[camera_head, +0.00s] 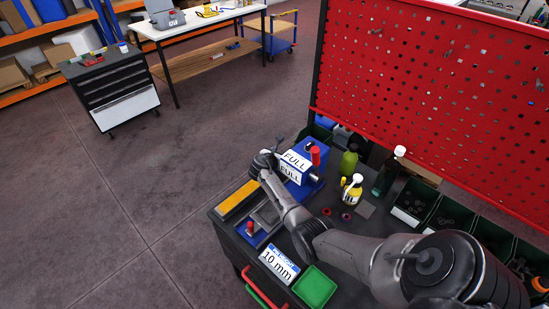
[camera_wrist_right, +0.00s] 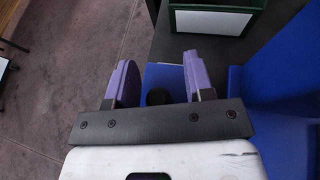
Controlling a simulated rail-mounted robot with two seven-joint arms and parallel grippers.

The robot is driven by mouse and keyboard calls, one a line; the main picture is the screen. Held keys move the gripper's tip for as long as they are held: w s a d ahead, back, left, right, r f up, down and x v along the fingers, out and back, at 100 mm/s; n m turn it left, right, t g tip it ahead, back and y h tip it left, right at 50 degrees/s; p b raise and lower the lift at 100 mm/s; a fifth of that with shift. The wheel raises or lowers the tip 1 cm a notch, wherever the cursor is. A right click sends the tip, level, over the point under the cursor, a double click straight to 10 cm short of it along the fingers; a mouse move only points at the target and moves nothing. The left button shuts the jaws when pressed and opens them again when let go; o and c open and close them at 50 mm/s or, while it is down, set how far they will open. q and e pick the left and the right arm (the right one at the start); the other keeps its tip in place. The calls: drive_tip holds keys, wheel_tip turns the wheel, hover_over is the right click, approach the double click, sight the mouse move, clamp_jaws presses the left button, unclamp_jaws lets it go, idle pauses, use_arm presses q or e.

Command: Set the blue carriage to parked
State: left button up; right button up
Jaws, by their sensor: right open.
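A blue fixture (camera_head: 312,186) stands on the dark bench in the head view, with white FULL labels (camera_head: 294,159), a red knob (camera_head: 315,155) and a dark cylinder end. I cannot tell which part of it is the carriage. My right gripper (camera_head: 266,160) is at its left side, its fingers mostly hidden by the wrist. In the right wrist view my right gripper (camera_wrist_right: 158,60) is open, its two purple fingers apart. A blue block (camera_wrist_right: 168,76) with a round black knob (camera_wrist_right: 156,97) shows between and behind them; contact cannot be told. My left gripper is out of view.
A blue panel (camera_wrist_right: 280,85) rises close on the right in the wrist view. A dark green bin (camera_wrist_right: 215,20) is ahead. In the head view a 10 mm sign (camera_head: 279,263), green tray (camera_head: 315,288), yellow bottle (camera_head: 352,190) and red pegboard (camera_head: 430,90) surround the arm.

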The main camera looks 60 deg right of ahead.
drive_tip(key=p+v, duration=0.2)
drive_tip(key=v, duration=0.9)
drive_tip(key=shift+a+r, duration=0.15)
drive_tip(key=shift+a, duration=0.15)
drive_tip(key=shift+v, duration=0.85)
